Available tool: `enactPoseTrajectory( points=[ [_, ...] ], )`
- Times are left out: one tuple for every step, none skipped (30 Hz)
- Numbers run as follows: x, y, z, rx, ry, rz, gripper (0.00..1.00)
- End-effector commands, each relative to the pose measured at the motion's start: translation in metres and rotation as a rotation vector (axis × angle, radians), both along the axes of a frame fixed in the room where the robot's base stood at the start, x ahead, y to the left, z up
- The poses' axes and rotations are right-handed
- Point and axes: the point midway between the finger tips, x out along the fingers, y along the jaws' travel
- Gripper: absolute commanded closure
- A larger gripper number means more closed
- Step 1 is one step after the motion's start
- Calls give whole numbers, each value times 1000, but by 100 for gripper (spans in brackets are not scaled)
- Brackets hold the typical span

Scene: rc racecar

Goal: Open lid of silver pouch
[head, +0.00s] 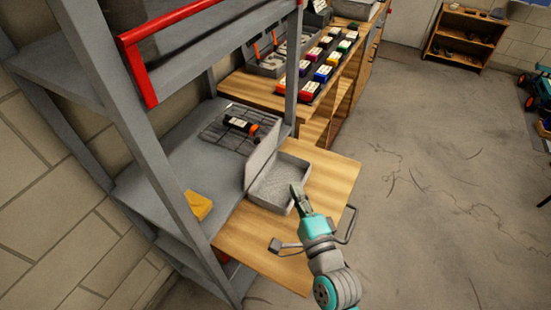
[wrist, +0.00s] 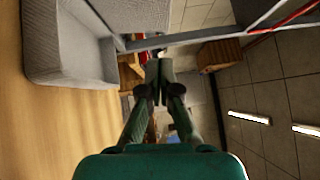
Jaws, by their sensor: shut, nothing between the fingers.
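The silver pouch (head: 287,183) is a grey, box-like case on the wooden board of the shelf. Its lid (head: 262,155) stands raised along the left side, and the inside of the tray is visible and looks empty. My gripper (head: 297,190) is shut and empty at the right front corner of the tray; I cannot tell whether it touches the rim. In the wrist view the closed fingertips (wrist: 159,68) are to the right of the pouch (wrist: 100,62), with a gap in the picture between them.
The pouch stands on a wooden board (head: 240,235) with a metal handle at its front. A grey shelf post (head: 150,150) rises on the left.

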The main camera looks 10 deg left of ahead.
Motion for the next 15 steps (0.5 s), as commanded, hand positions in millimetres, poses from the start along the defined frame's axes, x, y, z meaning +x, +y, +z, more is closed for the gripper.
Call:
enactPoseTrajectory(
  points=[
    [3,2,1,3,0,2,100],
    [4,3,1,4,1,2,100],
    [7,4,2,3,0,2,100],
    [9,5,2,2,0,2,100],
    [13,6,2,2,0,2,100],
    [17,9,3,3,0,2,100],
    [21,11,3,2,0,2,100],
    [25,13,4,2,-2,2,100],
    [31,16,4,1,-1,2,100],
    [36,18,5,2,0,3,100],
    [40,20,6,2,-2,2,100],
    [46,23,6,1,-1,2,100],
    [51,25,7,2,-2,2,100],
    [55,27,7,2,-2,2,100],
    [61,30,8,1,-1,2,100]
  ],
)
